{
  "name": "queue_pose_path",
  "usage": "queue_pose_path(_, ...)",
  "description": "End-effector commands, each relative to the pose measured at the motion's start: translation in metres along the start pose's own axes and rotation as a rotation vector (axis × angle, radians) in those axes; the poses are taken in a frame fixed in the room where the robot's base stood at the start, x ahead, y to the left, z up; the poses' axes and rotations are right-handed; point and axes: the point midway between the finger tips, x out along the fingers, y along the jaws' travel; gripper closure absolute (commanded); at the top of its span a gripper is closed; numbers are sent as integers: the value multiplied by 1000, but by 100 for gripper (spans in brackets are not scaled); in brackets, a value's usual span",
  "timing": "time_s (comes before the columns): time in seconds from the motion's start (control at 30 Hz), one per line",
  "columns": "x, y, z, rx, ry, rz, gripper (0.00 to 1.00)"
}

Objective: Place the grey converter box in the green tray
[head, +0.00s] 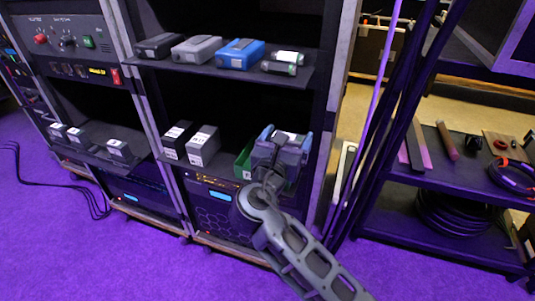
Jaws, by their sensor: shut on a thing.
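My gripper (285,136) is at the right end of the lower rack shelf, its blue fingertips either side of a grey box with a pale top, which I take as the grey converter box (290,135). It is shut on this box, and the gripper and wrist hide most of it. The green tray (243,161) shows as a green wall just left of and behind my gripper; the rest is hidden. The box is over or in the tray area; I cannot tell whether it touches the tray floor.
A black box (177,139) and a grey box (203,146) with white labels stand left of the tray. The upper shelf (220,70) holds black, grey and blue units and small cylinders. A rack post (335,110) rises close on the right.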

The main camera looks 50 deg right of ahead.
Motion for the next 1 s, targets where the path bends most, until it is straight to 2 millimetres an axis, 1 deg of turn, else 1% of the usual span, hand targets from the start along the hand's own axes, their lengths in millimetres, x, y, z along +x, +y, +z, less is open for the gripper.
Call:
queue_pose_path(0.03,6,11,-7,0,-1,-1,54)
queue_pose_path(0.2,23,41,-28,-1,-1,-1,54)
queue_pose_path(0.3,30,54,-37,0,-1,0,54)
queue_pose_path(0.4,35,62,-42,1,-2,-1,54)
queue_pose_path(0.53,37,66,-48,0,-1,0,54)
queue_pose_path(0.7,36,65,-73,-3,0,0,54)
queue_pose_path(0.8,36,65,-82,-1,-1,0,54)
queue_pose_path(1.0,36,65,-84,1,-1,0,54)
